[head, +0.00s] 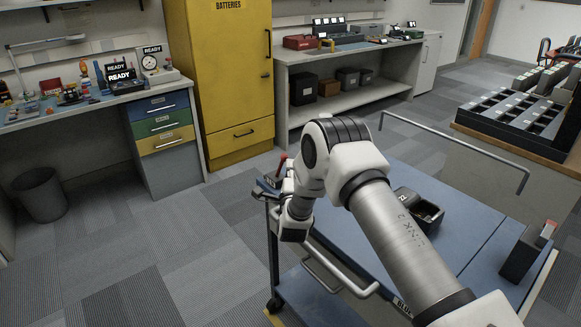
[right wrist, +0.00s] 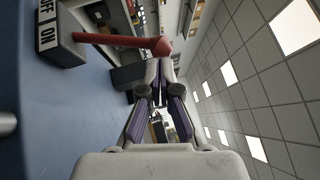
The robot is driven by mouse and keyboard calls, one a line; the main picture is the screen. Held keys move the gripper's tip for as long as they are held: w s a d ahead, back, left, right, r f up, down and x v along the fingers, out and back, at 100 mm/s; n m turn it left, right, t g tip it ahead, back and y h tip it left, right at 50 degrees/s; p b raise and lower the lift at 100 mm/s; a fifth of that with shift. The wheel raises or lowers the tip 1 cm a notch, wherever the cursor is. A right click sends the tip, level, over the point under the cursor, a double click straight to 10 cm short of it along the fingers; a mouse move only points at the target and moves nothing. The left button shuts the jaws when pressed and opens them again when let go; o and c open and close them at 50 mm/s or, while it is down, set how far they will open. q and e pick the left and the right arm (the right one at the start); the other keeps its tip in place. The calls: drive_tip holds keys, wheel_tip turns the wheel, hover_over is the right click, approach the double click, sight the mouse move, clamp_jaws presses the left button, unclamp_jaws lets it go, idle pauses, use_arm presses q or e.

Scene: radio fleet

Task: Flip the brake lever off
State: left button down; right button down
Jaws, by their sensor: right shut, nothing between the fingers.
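The brake lever is a red rod with a red knob (right wrist: 163,46). It stands out from a dark box (right wrist: 67,50) labelled OFF and ON, level with the ON end of the label. In the head view the red lever (head: 282,164) shows at the cart's far left corner, just beyond my right wrist. My right gripper (right wrist: 160,78) is shut and empty, its fingertips close to the knob on one side; I cannot tell whether they touch. My arm hides most of this gripper in the head view. My left gripper is not in view.
The blue cart (head: 452,213) carries a dark bin (head: 421,212) and a dark holder (head: 527,252) on the right. A metal rail (head: 455,146) runs along its far side. A yellow cabinet (head: 225,75) and workbenches stand behind.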

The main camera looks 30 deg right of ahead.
idle(0.3)
